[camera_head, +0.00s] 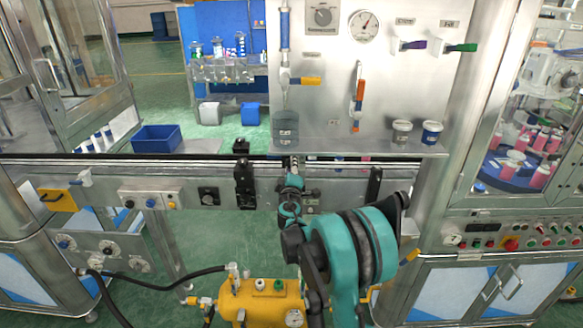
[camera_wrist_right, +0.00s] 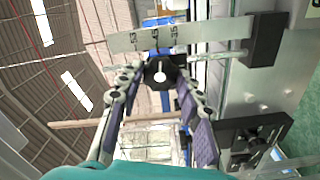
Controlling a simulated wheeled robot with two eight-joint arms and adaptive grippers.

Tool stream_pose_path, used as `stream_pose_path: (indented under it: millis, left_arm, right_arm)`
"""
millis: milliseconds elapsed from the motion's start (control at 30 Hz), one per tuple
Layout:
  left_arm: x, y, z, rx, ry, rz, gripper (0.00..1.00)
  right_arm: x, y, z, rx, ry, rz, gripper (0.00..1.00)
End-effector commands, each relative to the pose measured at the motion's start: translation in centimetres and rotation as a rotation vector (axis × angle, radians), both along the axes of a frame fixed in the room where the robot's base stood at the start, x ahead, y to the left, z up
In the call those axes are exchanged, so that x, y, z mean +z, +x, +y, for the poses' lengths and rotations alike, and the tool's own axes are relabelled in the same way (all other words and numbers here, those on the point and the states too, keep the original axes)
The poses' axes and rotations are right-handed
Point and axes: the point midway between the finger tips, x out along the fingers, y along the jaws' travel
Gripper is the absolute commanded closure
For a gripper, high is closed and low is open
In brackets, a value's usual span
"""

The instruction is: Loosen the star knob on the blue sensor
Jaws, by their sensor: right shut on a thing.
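In the right wrist view the black star knob (camera_wrist_right: 162,74) sits between the fingertips of my right gripper (camera_wrist_right: 158,80), which is shut on it. Blue parts of the sensor (camera_wrist_right: 155,47) show just behind the knob, beside a metal scale strip (camera_wrist_right: 212,38) with printed numbers. In the head view my right gripper (camera_head: 293,166) reaches to the conveyor rail at the centre. The knob and sensor are hidden there behind the gripper and arm. My left gripper is in neither view.
Black brackets (camera_head: 244,185) stand on the rail left of my gripper, and another (camera_head: 374,187) stands to the right. A yellow tank (camera_head: 262,300) with a black hose stands below. A panel with gauge (camera_head: 363,26) and valves rises behind.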

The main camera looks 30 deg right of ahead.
Motion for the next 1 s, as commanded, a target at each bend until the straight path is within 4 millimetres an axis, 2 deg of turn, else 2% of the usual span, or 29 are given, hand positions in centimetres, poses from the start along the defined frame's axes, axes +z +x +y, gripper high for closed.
stream_pose_path:
  millis: [400, 867, 900, 967, 1000]
  left_arm:
    - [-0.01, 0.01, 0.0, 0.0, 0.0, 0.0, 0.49]
    - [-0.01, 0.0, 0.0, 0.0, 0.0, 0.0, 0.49]
    - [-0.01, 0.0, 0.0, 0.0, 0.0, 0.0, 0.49]
    - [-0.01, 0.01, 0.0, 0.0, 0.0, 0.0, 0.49]
    - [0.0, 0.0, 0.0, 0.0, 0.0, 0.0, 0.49]
  right_arm:
    - [-0.02, 0.02, 0.05, 0.001, -0.123, 0.075, 0.94]
    - [-0.02, 0.02, 0.05, 0.001, -0.131, 0.08, 0.94]
    - [-0.02, 0.02, 0.05, 0.001, -0.131, 0.08, 0.57]
    - [-0.01, 0.02, 0.05, 0.001, -0.131, 0.08, 0.44]
    - [-0.01, 0.02, 0.05, 0.001, -0.131, 0.08, 0.44]
